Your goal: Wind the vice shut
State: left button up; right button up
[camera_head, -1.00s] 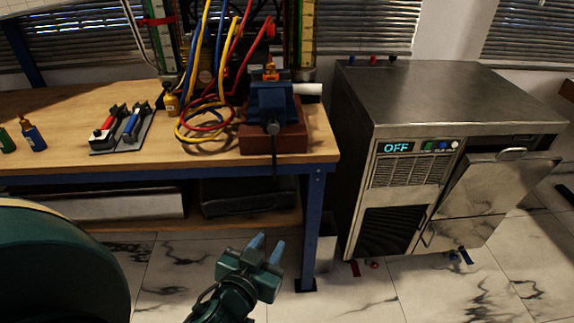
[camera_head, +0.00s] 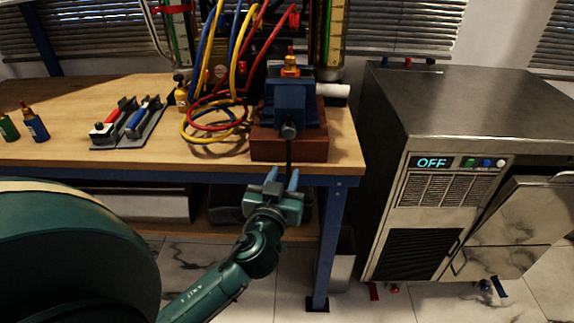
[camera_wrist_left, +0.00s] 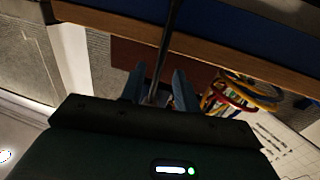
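The blue vice (camera_head: 288,103) stands on a red-brown block (camera_head: 290,148) at the bench's front right, with a small brass piece (camera_head: 291,66) at its top. Its dark handle bar (camera_head: 288,158) hangs down from the round screw end past the bench edge. My left gripper (camera_head: 282,178) is open just below the bench edge, its two blue fingertips pointing up at the bar's lower part. In the left wrist view the bar (camera_wrist_left: 168,42) runs down between the spread fingers (camera_wrist_left: 157,85); I cannot tell whether they touch it. My right gripper is not in view.
Yellow, red and blue hoses (camera_head: 217,120) coil left of the vice.

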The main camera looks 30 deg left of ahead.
aim_at(288, 166)
pick_arm(q)
jog(key=shift+x, duration=1.6)
grip_shut()
